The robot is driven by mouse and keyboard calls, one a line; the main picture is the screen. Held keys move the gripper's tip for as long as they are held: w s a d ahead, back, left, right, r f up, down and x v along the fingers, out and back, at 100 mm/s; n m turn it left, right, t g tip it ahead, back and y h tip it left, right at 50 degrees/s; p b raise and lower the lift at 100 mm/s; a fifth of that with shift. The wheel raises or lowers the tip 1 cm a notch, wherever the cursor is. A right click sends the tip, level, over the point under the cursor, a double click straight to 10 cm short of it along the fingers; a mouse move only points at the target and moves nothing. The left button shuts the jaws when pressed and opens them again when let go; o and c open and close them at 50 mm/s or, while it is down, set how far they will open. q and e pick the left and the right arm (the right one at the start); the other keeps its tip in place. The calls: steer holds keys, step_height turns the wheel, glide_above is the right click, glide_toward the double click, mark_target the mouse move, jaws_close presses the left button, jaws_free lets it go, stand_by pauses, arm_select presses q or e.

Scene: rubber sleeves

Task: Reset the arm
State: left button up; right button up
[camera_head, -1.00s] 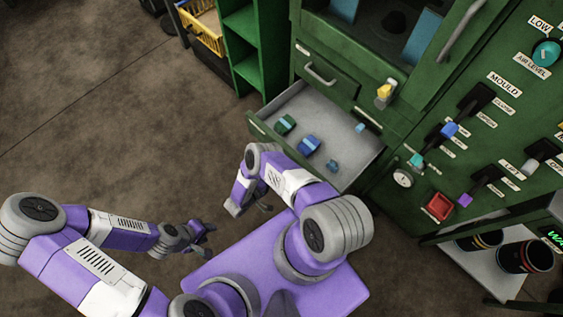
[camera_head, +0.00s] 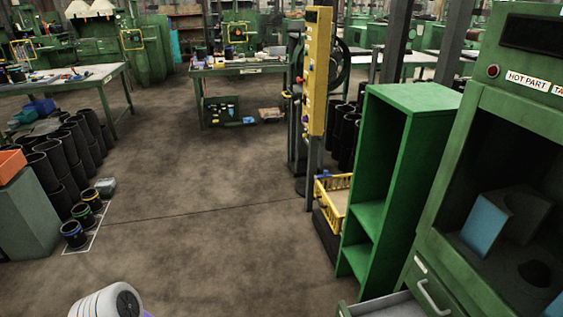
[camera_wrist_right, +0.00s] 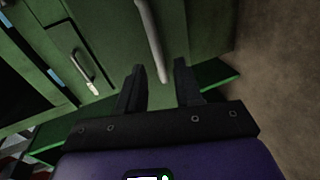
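My right gripper (camera_wrist_right: 160,88) is open in the right wrist view, with two black fingers apart and nothing between them. It faces green metal cabinet panels (camera_wrist_right: 100,35). A grey bar handle (camera_wrist_right: 151,40) lies beyond the fingertips; I cannot tell the exact gap. In the head view only a grey and white arm joint of mine (camera_head: 108,300) shows at the bottom edge. Neither gripper is in the head view, and the left gripper is not seen at all.
The green machine (camera_head: 470,175) stands at the right, with an open drawer (camera_head: 385,305) at the bottom edge. Next to it are a green shelf (camera_head: 405,120) and a yellow basket (camera_head: 333,190). Black cylinders (camera_head: 60,165) stand at the left. The middle floor is clear.

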steer(key=w+a+r+m+t+y+p, duration=0.3)
steer(key=w+a+r+y, duration=0.25)
steer(key=w+y, duration=0.4)
steer(key=s+a+r+g+y+p, duration=0.1)
steer(key=s+a+r+g+y, duration=0.1)
steer(key=s+r, duration=0.5)
steer(key=s+a+r+m+g+y+p, duration=0.1)
steer(key=s+a+r+g+y, duration=0.1)
steer(key=s+r+y, duration=0.5)
steer(key=s+g, duration=0.1)
steer(key=s, duration=0.3)
steer(key=shift+s+a+g, duration=0.25)
steer(key=shift+a+g, duration=0.1)
steer(key=shift+g, duration=0.05)
steer(key=shift+s+f, duration=0.1)
